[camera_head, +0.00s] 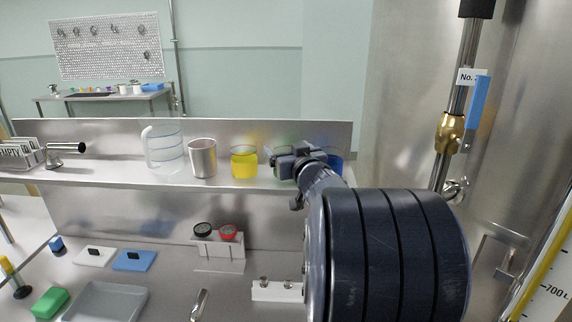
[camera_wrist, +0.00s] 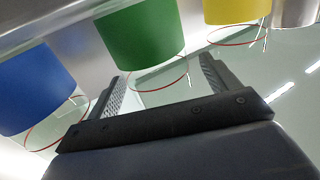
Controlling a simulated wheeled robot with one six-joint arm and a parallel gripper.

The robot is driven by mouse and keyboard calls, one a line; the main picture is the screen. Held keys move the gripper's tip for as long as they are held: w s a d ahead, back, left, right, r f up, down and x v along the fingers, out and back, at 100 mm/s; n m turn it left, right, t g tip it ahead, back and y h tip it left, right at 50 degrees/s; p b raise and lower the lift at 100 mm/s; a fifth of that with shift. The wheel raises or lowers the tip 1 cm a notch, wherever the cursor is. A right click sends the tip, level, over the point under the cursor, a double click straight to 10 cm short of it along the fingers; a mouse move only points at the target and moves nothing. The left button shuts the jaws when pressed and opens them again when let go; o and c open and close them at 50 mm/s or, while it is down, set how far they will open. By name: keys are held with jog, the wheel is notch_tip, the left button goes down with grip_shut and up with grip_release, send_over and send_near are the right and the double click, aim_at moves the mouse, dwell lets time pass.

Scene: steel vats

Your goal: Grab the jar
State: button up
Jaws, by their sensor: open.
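Three jars with coloured contents show: yellow (camera_head: 244,163), blue (camera_head: 336,163) and green, mostly hidden behind my gripper (camera_head: 296,162) in the head view. The wrist view shows the blue jar (camera_wrist: 35,88) at left, the green jar (camera_wrist: 143,38) in the upper middle and the yellow jar (camera_wrist: 236,10) at upper right. My gripper (camera_wrist: 160,68) is open and empty. Its fingers point at the green jar, one toward each side. I cannot tell whether they touch it. Which jar the task means is not shown.
The jars stand in a row on a steel shelf (camera_head: 110,183). A metal cup (camera_head: 203,158) and a clear beaker (camera_head: 163,150) stand left of the yellow jar. A rack with black and red rings (camera_head: 218,246) and a grey tray (camera_head: 106,302) are on the counter below.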

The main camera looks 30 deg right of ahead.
aim_at(283, 143)
jog(key=x, duration=0.3)
jog(key=shift+w+d+r, duration=0.1)
jog(key=shift+w+d, duration=0.05)
jog(key=shift+c, duration=0.2)
jog(key=c, duration=1)
